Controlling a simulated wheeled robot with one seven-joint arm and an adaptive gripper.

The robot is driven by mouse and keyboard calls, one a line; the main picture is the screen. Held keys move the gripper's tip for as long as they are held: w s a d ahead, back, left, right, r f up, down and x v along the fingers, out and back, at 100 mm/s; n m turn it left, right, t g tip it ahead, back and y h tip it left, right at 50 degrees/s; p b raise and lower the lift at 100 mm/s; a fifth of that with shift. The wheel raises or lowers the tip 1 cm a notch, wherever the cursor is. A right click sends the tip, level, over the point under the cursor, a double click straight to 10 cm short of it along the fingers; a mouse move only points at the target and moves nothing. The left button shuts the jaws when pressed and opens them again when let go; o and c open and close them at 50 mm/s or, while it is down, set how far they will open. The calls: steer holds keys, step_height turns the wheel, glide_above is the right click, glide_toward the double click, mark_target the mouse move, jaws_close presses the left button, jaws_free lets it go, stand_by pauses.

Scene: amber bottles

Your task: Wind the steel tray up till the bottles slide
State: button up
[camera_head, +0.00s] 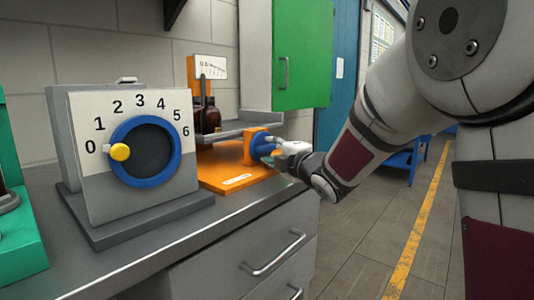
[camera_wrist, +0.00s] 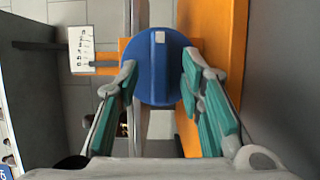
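The steel tray (camera_head: 232,130) sits on the orange rig (camera_head: 235,168) on the bench and looks near level. Dark amber bottles (camera_head: 207,117) stand upright on its left part, partly overlapping. A round blue knob (camera_head: 263,147) is on the rig's right side. In the wrist view, the knob (camera_wrist: 160,72) shows a white mark at its top. My gripper (camera_head: 284,150) is at the knob. In the wrist view, its teal-padded fingers (camera_wrist: 160,70) overlap the knob's left and right edges. Whether they press on it is unclear.
A grey box with a dial (camera_head: 143,148) numbered 0 to 6 stands left of the rig, its yellow pointer near 0. A green stand (camera_head: 18,235) is at far left. A green cabinet (camera_head: 303,55) hangs above.

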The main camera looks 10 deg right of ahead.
steer(key=shift+w, duration=0.25)
jaws_close()
